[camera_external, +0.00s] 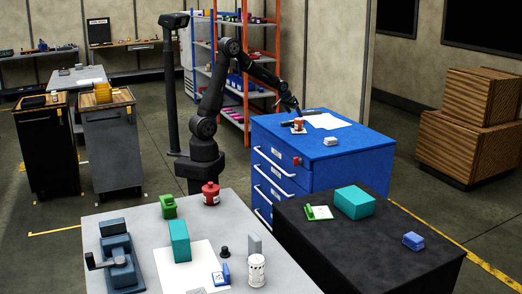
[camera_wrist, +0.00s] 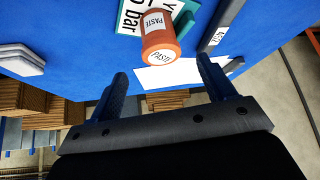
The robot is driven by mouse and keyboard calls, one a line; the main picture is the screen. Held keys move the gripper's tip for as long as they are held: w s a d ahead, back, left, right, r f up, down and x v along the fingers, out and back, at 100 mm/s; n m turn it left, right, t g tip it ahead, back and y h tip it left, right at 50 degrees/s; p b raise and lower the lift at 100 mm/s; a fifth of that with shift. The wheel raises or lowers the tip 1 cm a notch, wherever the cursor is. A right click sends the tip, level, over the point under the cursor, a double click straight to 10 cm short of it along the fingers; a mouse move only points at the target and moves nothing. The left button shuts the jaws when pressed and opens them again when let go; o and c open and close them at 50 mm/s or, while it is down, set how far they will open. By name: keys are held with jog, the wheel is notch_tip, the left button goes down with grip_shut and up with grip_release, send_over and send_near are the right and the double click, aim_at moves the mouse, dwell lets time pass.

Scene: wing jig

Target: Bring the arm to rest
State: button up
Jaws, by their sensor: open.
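My black arm reaches from its stand over the blue drawer cabinet (camera_external: 345,155). My gripper (camera_external: 294,108) is above the cabinet top, close to an orange jar (camera_external: 298,125). In the wrist view my gripper (camera_wrist: 162,70) has its two fingers spread apart with nothing between them. The orange jar, labelled PASTE (camera_wrist: 160,45), shows beyond the fingertips, apart from them. A white sheet (camera_external: 327,121) lies on the cabinet top behind the jar.
A grey block (camera_external: 331,141) sits on the cabinet's front part. A dark labelled item (camera_wrist: 222,28) lies near the jar. The black bench (camera_external: 390,240) holds a teal box (camera_external: 355,202). Shelving (camera_external: 247,70) stands behind my arm. The air above the cabinet is open.

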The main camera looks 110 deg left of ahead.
aim_at(298, 119)
jog(key=v, duration=0.6)
jog(key=x, duration=1.2)
jog(key=shift+a, duration=0.1)
notch_tip(298, 119, up, 4)
jog(key=shift+f, duration=0.1)
jog(key=w+d+r, duration=0.5)
jog(key=d+r, duration=0.2)
jog(key=d, duration=0.4)
jog(key=w+d+r+m+t+h, duration=0.1)
jog(key=w+d+m, duration=0.1)
jog(key=w+d, duration=0.7)
jog(key=w+d+r+m+t+h, duration=0.1)
jog(key=w+d+m, duration=0.35)
jog(key=w, duration=0.75)
jog(key=w+d+m, duration=0.1)
jog(key=w+d, duration=0.3)
jog(key=d, duration=0.4)
jog(key=w+d+m+h, duration=0.1)
jog(key=w+d, duration=0.3)
jog(key=d, duration=0.5)
jog(key=w+d+m+t+h, duration=0.1)
jog(key=w+d, duration=0.3)
jog(key=d, duration=0.5)
jog(key=shift+w+d+r, duration=0.2)
jog(key=shift+w+r, duration=0.1)
jog(key=shift+w, duration=0.1)
